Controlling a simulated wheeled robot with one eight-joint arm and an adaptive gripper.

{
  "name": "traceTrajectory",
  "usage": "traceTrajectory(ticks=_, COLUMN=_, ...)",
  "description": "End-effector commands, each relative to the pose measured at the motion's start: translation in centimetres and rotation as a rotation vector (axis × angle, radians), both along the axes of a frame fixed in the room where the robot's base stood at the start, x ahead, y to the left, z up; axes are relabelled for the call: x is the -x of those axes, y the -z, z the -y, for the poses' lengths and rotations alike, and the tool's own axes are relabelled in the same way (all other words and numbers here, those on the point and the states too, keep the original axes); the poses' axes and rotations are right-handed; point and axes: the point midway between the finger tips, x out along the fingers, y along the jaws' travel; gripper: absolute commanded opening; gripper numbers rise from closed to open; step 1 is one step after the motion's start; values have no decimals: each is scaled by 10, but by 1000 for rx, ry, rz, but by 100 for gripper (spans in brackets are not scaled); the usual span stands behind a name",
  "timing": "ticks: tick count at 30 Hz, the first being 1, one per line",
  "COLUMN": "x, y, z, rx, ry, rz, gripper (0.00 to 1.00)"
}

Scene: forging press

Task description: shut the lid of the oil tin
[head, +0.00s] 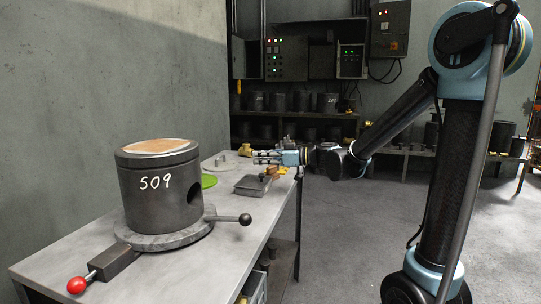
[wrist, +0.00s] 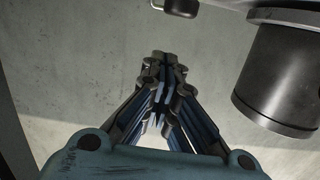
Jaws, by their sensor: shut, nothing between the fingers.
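A small grey rectangular metal tin or tray (head: 252,186) lies on the workbench, near its right edge. It is the likeliest oil tin, but it is too small in the picture to tell how its lid stands. My gripper (head: 258,157) is above the bench, behind and higher than the grey tin in the picture, with its fingers pointing left. In the wrist view my gripper (wrist: 162,62) is shut with its fingertips together and empty. No oil tin can be made out clearly in the wrist view.
A large dark cylinder marked 509 (head: 158,190) stands on the bench, with a ball-ended lever (head: 232,219) and a red-knobbed handle (head: 78,285). Floor on the right is mostly clear.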

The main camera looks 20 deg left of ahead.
Motion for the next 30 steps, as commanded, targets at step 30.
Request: traceTrajectory(ticks=30, x=1, y=45, z=33, rx=-178, ry=-2, rz=6, gripper=0)
